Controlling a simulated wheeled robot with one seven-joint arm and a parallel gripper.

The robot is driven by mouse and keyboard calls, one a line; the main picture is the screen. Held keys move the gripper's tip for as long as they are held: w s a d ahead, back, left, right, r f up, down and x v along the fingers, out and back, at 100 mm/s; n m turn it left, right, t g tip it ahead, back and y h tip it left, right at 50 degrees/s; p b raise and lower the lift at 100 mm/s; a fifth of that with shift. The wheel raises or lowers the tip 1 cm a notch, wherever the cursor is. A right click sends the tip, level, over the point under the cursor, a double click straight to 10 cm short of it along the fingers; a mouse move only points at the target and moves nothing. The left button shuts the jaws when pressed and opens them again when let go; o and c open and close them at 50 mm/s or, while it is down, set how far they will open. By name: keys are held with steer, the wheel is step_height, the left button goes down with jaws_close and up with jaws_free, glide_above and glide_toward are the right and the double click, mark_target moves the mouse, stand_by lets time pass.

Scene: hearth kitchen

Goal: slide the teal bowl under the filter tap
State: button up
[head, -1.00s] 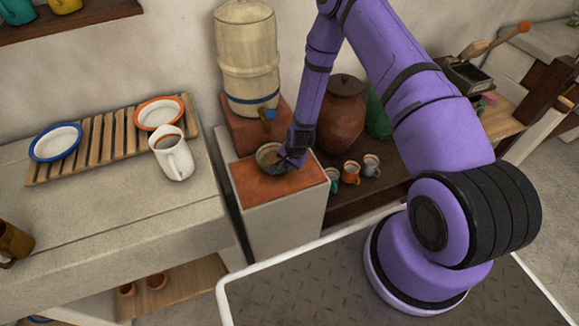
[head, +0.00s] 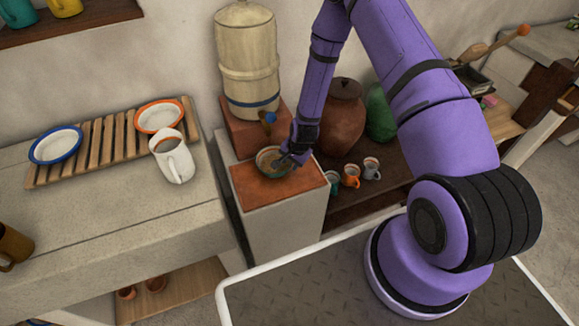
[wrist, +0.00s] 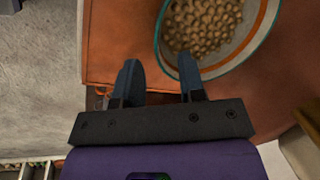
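The teal bowl (head: 261,167) stands on the terracotta-coloured top of a pale block, in front of and below the blue-handled filter tap (head: 270,117) of the cream water filter (head: 248,60). I cannot tell whether it is exactly under the spout. In the wrist view the bowl (wrist: 167,52) shows a teal rim, an orange band and brown pebble-like contents. My gripper (head: 286,158) is at the bowl's right side. Contact there is unclear.
A brown lidded jar (head: 341,120) stands right of the filter, with several small mugs (head: 351,175) before it. To the left, a counter holds a white pitcher (head: 174,163) and a slatted rack (head: 101,135) with two plates. The terracotta top's front is clear.

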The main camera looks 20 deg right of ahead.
steer(key=a+v, duration=0.1)
steer(key=v, duration=0.5)
steer(key=shift+d+r, duration=0.35)
steer(key=shift+d, duration=0.2)
steer(key=shift+s, duration=0.1)
steer(key=s+d+r+n+t, duration=0.1)
steer(key=r+n, duration=0.1)
steer(key=r, duration=0.9)
steer(key=s+r+n+h, duration=0.1)
steer(key=r+n, duration=0.1)
steer(key=r, duration=0.9)
steer(key=s+d+r+n+t, duration=0.1)
steer(key=r+n, duration=0.1)
steer(key=r, duration=0.9)
steer(key=s+r+n, duration=0.2)
steer(key=s+r, duration=0.7)
steer(key=s, duration=0.3)
steer(key=s+d+r+n+t, duration=0.1)
steer(key=s+r+n, duration=0.2)
steer(key=s+r, duration=0.7)
steer(key=s, duration=0.3)
steer(key=shift+s+h, duration=0.3)
